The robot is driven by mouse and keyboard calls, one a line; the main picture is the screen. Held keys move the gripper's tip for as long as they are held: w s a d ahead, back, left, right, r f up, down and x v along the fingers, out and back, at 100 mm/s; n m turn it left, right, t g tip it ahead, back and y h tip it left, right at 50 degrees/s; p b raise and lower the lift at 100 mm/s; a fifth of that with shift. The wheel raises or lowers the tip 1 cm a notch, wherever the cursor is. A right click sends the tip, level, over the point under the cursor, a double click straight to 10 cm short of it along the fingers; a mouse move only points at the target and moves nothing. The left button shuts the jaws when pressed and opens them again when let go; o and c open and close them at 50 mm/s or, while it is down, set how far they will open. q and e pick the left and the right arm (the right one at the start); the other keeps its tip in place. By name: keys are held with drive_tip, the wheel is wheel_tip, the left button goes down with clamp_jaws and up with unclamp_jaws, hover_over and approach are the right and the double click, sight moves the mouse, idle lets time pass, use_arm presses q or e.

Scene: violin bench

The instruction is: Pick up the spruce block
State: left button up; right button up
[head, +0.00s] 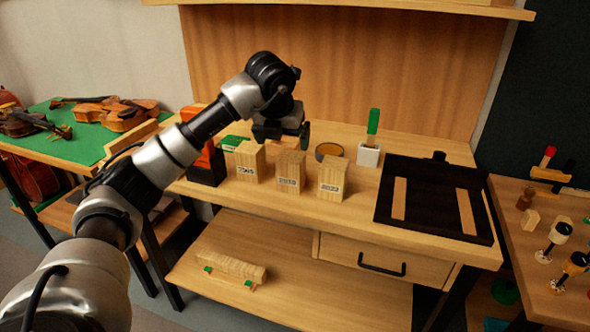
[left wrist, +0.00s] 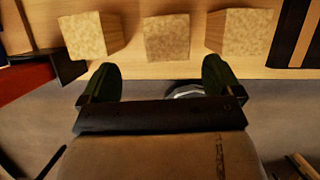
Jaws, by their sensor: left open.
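Three pale wooden blocks with printed labels stand upright in a row on the bench: a left block (head: 249,162), a middle block (head: 289,173) and a right block (head: 331,179). The labels are too small to read surely, so I cannot tell which is spruce. My left gripper (head: 282,131) is open and empty, raised above the row near the middle block. In the left wrist view the open fingers (left wrist: 160,80) straddle the line of the middle block's top (left wrist: 167,38), apart from it. The left block (left wrist: 88,35) and right block (left wrist: 240,32) flank it.
An orange-and-black box (head: 206,163) stands left of the blocks. Behind are a round tin (head: 329,151) and a white holder (head: 368,155) with a green-handled tool. A black tray (head: 433,204) with two wooden strips lies to the right. Violins (head: 122,115) rest on the green side table.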

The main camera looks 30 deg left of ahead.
sight(290, 158)
use_arm(q)
drive_tip(key=x, duration=0.3)
drive_tip(key=shift+f, duration=0.4)
drive_tip(key=x, duration=0.2)
drive_tip(key=d+x, duration=0.1)
drive_tip(key=x, duration=0.2)
drive_tip(key=shift+w+f, duration=0.15)
drive_tip(key=shift+f, duration=0.2)
use_arm(e)
drive_tip(key=shift+s+d, duration=0.3)
drive_tip(key=shift+s, duration=0.4)
use_arm(q)
drive_tip(key=shift+c, duration=0.2)
drive_tip(key=shift+r, duration=0.1)
drive_tip(key=c, duration=1)
